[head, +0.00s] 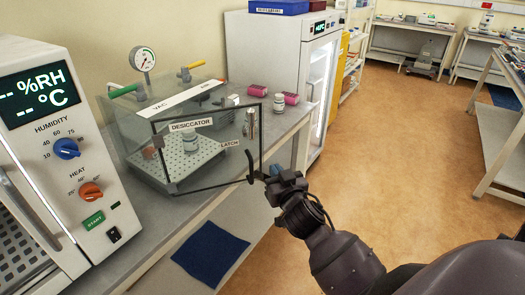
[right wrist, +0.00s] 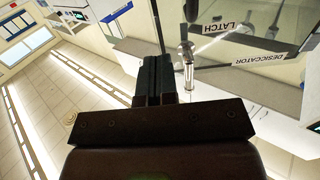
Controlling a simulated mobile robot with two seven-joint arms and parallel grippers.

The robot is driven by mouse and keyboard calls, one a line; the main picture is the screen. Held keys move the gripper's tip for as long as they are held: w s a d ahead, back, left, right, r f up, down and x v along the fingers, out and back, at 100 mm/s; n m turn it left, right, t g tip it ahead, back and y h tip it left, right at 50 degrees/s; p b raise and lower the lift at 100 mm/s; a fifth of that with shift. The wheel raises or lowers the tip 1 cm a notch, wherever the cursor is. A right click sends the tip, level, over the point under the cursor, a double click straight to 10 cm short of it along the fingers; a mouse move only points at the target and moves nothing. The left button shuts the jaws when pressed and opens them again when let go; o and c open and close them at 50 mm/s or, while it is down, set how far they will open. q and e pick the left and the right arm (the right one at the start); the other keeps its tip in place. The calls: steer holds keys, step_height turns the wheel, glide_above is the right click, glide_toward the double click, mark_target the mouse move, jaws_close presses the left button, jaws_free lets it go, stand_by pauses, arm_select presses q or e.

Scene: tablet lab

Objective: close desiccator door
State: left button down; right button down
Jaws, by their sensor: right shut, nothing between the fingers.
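The desiccator (head: 130,128) is a clear glass box on the bench, with a pressure gauge and a green and a yellow valve handle on top. Its glass door (head: 215,165), labelled DESICCATOR and LATCH, stands swung out toward me. A dark curved handle (head: 250,165) is on the door's right edge. My left gripper is not in view.
A humidity oven (head: 60,150) stands left of the desiccator. Pink boxes (head: 258,90) and a small white bottle (head: 309,92) are on the bench behind the door. A tall white cabinet (head: 270,50) stands beyond. The floor (head: 400,150) to the right is clear.

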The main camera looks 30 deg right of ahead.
mark_target(260, 147)
arm_select(q)
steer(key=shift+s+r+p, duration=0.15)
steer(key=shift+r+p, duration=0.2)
steer(key=shift+p, duration=0.1)
arm_select(e)
steer(key=x, duration=1)
steer(key=shift+w, duration=0.1)
